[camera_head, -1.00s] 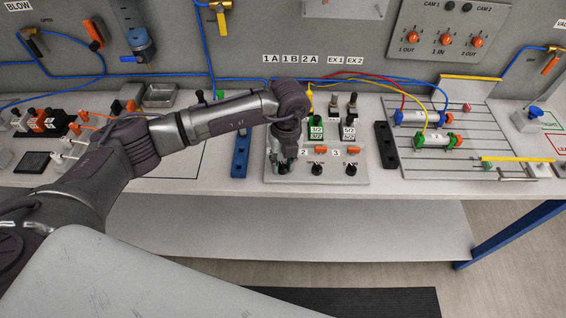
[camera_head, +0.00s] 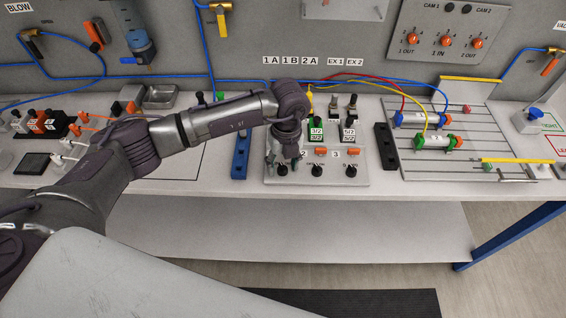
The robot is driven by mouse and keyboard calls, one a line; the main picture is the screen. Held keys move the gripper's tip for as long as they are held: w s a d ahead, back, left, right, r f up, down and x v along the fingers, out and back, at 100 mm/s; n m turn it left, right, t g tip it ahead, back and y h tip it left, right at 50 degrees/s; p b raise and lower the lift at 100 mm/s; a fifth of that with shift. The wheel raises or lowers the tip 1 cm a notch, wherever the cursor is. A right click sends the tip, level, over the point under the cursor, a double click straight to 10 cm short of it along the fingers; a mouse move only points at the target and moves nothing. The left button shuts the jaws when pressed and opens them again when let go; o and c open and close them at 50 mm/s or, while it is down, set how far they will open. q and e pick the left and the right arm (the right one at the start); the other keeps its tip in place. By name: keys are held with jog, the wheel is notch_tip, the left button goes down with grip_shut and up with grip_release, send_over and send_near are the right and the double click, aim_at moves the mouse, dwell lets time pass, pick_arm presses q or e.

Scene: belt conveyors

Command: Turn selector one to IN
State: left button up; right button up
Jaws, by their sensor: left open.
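A grey panel (camera_head: 333,180) on the bench carries a front row of three small black knobs. The leftmost knob (camera_head: 282,170) is just below my left gripper, and its pointer direction is too small to read. The middle knob (camera_head: 317,171) and the right knob (camera_head: 351,171) are clear of the arm. My left gripper (camera_head: 283,160) points down, open and empty, over the leftmost knob, and seems apart from it. The gripper and wrist hide the panel's back left part and any number there. My right gripper is not in view.
Orange switches (camera_head: 320,152) and valves (camera_head: 316,127) with hoses stand behind the knobs. A blue bar (camera_head: 240,157) lies left of the panel and a black bar (camera_head: 386,146) right. A wall panel (camera_head: 450,30) has orange knobs marked OUT and IN.

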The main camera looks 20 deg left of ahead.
aim_at(286, 167)
pick_arm(q)
notch_tip(286, 167, up, 12)
jog(key=shift+w+d, duration=0.2)
jog(key=shift+d, duration=0.1)
dwell(0.5)
